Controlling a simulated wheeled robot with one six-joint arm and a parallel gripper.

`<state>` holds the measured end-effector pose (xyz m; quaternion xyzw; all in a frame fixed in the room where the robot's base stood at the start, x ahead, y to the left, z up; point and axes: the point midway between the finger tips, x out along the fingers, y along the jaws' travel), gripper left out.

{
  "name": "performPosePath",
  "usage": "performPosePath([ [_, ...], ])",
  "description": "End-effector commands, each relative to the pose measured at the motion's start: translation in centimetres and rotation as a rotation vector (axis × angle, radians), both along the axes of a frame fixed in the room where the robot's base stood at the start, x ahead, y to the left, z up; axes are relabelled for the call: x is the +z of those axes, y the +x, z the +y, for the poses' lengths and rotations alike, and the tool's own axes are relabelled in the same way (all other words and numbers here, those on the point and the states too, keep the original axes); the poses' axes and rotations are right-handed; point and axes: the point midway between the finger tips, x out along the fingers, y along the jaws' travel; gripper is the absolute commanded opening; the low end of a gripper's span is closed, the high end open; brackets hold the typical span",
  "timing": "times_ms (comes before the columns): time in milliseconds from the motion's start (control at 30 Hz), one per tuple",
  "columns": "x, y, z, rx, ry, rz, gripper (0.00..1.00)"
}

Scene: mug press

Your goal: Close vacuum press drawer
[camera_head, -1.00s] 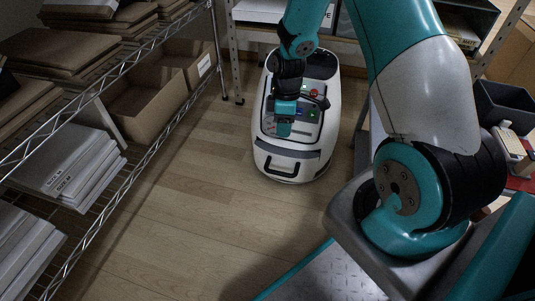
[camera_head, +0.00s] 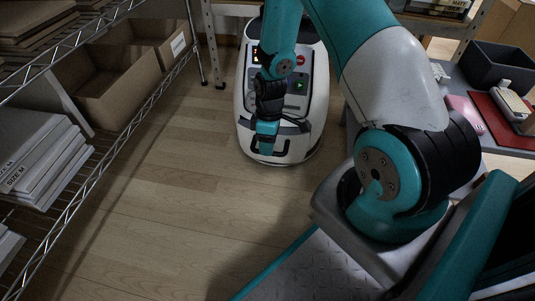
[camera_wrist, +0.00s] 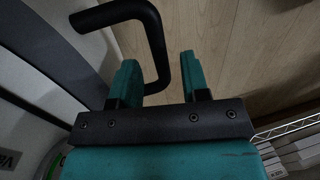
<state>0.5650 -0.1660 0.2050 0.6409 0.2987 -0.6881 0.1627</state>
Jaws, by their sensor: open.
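The vacuum press (camera_head: 317,90) is a rounded white machine with a dark control panel, standing on the floor in the head view. Its drawer (camera_head: 292,126) is at the low front, with a dark band and a black handle (camera_head: 283,152). How far the drawer stands out is hard to tell. My gripper (camera_head: 266,150) is at the drawer front, partly hiding the handle. In the wrist view, my gripper (camera_wrist: 160,75) is open, its two teal fingers apart. The bent black handle (camera_wrist: 153,35) shows beyond and between them, close to the left finger; contact cannot be told.
A wire shelf (camera_head: 95,150) with cardboard boxes and white packets runs along the left. A table (camera_head: 470,100) with a dark bin (camera_head: 497,70) and a red mat (camera_head: 490,105) is at the right. The wooden floor (camera_head: 150,220) between shelf and press is clear.

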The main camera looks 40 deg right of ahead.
Motion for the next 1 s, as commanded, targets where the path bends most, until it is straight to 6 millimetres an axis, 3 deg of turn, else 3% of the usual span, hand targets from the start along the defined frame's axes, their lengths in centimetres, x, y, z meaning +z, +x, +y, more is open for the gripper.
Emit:
performPosePath([
  [100,-1.3,-0.1,0.2,0.001,-0.001,-0.001,0.42],
  [467,-1.4,-0.2,0.3,0.001,-0.001,-0.001,0.42],
  [600,-1.4,-0.2,0.2,0.001,-0.001,-0.001,0.10],
  [667,-1.4,-0.2,0.2,0.001,-0.001,-0.001,0.00],
  [833,-1.3,0.0,0.1,0.000,0.000,-0.001,0.00],
  [1000,-1.1,1.5,-1.9,-0.002,-0.002,-0.002,0.00],
])
